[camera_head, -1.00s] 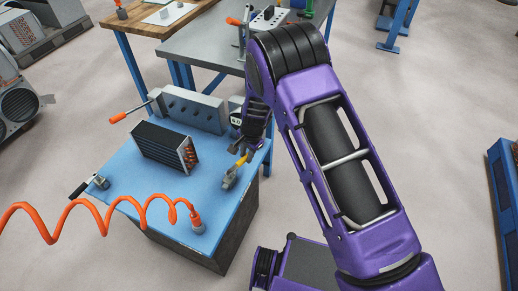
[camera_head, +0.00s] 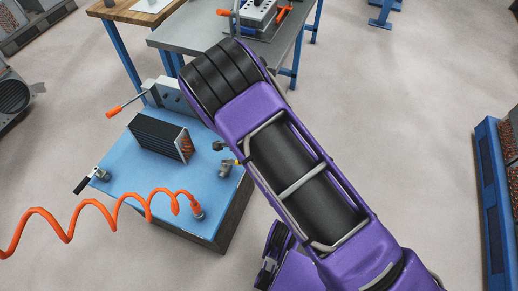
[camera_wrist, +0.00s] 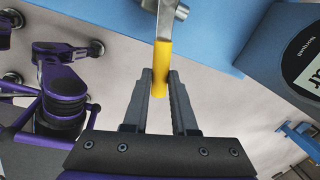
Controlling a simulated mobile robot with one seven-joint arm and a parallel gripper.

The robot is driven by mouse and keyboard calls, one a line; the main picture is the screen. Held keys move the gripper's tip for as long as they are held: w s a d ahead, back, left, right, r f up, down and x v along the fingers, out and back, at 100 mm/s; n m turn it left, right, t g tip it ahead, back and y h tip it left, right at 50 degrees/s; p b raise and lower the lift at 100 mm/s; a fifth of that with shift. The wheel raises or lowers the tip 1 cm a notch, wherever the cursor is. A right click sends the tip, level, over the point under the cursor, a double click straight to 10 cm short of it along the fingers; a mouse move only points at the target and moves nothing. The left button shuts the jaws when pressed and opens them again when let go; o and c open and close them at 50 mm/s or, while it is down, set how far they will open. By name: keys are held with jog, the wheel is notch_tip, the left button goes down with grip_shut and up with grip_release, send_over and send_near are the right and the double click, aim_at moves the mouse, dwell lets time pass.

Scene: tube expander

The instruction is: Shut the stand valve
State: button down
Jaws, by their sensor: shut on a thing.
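A metal valve (camera_head: 225,168) with a yellow lever sits at the right edge of the blue stand top (camera_head: 155,205). In the head view, my arm covers most of the lever and my gripper. In the wrist view, the yellow lever (camera_wrist: 162,62) runs from the metal valve stem at the top down between my fingers. My gripper (camera_wrist: 160,80) is shut on the lever's end, one finger on each side. A second valve (camera_head: 101,174) with a black handle is at the stand's left edge.
A finned black block (camera_head: 155,137) and an orange coiled hose (camera_head: 120,205) are on the stand. An orange-handled lever (camera_head: 114,112) sticks out behind them. A grey table (camera_head: 200,38) stands behind. A display box (camera_wrist: 305,70) is close on the right in the wrist view.

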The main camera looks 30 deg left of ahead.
jog(key=shift+s+d+m+h+p, duration=0.15)
jog(key=shift+s+m+p, duration=0.4)
jog(key=shift+m, duration=0.3)
jog(key=shift+s+d+m+h+p, duration=0.15)
jog(key=shift+s+m+p, duration=0.25)
jog(key=shift+s+m, duration=0.35)
jog(key=shift+a, duration=0.1)
jog(key=c, duration=0.7)
grip_release()
jog(key=shift+r, duration=0.1)
jog(key=s+r, duration=0.1)
jog(key=r, duration=0.4)
jog(key=s+r, duration=0.1)
jog(key=r, duration=0.5)
jog(key=s+r+p, duration=0.1)
jog(key=r, duration=0.5)
jog(key=shift+s+d, duration=0.15)
jog(key=shift+d, duration=0.1)
